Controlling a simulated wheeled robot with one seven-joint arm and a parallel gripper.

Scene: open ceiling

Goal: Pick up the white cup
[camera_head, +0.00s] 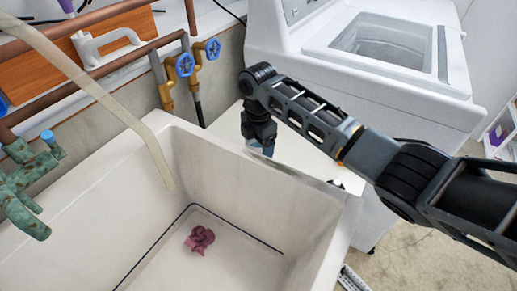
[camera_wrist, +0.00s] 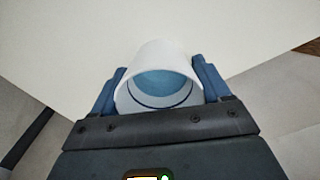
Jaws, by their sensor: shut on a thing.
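The white cup (camera_wrist: 160,57) is in the wrist view, its open mouth facing the camera, showing a blue inside and a dark ring near the rim. My gripper (camera_wrist: 160,88) has one blue finger on each side of the cup and is shut on it. In the head view my gripper (camera_head: 262,146) points down behind the sink's rear right wall, over a white surface (camera_head: 312,158). The cup is mostly hidden there by my gripper and the sink edge. I cannot tell whether the cup still touches the surface.
A deep utility sink (camera_head: 345,205) with a crumpled reddish cloth (camera_head: 200,240) in its basin stands in front. A white washing machine (camera_head: 400,95) stands behind on the right. Blue-handled valves (camera_head: 185,65) and pipes line the wall on the left. Concrete floor shows at lower right.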

